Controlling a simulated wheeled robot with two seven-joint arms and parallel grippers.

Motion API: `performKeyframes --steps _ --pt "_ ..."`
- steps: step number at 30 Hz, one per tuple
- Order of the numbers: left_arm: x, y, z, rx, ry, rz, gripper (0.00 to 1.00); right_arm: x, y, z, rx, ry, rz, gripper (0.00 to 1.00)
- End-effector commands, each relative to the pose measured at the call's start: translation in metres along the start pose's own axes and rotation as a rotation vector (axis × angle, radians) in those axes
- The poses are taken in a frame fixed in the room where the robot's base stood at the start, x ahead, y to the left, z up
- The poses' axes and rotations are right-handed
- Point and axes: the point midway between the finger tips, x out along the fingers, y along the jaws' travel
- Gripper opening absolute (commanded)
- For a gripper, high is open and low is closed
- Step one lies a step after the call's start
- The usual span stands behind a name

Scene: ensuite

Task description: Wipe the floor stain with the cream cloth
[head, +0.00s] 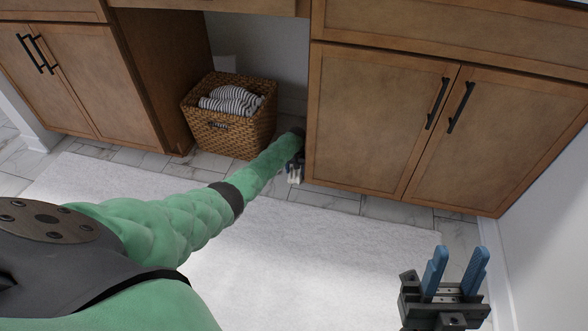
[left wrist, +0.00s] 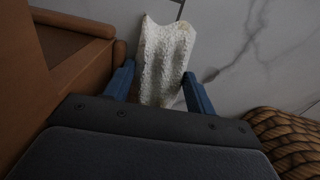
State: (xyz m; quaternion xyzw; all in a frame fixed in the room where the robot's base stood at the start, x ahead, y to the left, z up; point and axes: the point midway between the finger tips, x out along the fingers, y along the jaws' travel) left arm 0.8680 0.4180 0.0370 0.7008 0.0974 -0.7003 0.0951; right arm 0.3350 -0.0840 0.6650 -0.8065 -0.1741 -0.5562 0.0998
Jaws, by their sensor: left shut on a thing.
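The cream cloth (left wrist: 165,60) is held between the two blue fingers of my left gripper (left wrist: 158,92), seen in the left wrist view. It hangs just above or on the marble-tile floor; I cannot tell whether it touches. In the head view my left gripper (head: 294,172) is low by the floor, beside the cabinet's left edge, with a small pale bit of the cloth (head: 293,180) showing. My right gripper (head: 456,270) is at the lower right of the head view, fingers apart and empty. No stain can be made out in either view; dark lines on the tile look like marble veins.
A wicker basket (head: 228,118) with striped towels stands in the cabinet gap, left of my left gripper. Wooden cabinets (head: 390,120) rise close on the right. A pale rug (head: 260,260) covers the floor in front. A white wall (head: 550,190) is at far right.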

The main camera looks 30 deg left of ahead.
Motion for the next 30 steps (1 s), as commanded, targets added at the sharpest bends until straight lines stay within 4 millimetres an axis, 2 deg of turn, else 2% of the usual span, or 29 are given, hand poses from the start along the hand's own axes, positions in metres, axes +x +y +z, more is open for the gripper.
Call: performKeyframes --steps 1,7,21,30 --pt "-0.001 0.007 0.003 0.005 -0.004 0.004 0.37 0.004 0.000 -0.002 0.000 0.000 0.000 0.36" --pt "0.001 0.004 0.003 0.006 -0.004 0.005 0.37 0.005 0.000 -0.002 0.000 0.000 0.000 0.36" --pt "0.004 -0.033 0.002 0.002 -0.005 0.001 0.37 0.010 0.000 -0.004 0.000 0.000 0.000 0.36" --pt "0.004 -0.045 0.002 0.002 -0.005 -0.002 0.37 0.013 0.000 -0.005 0.000 0.000 0.000 0.36"
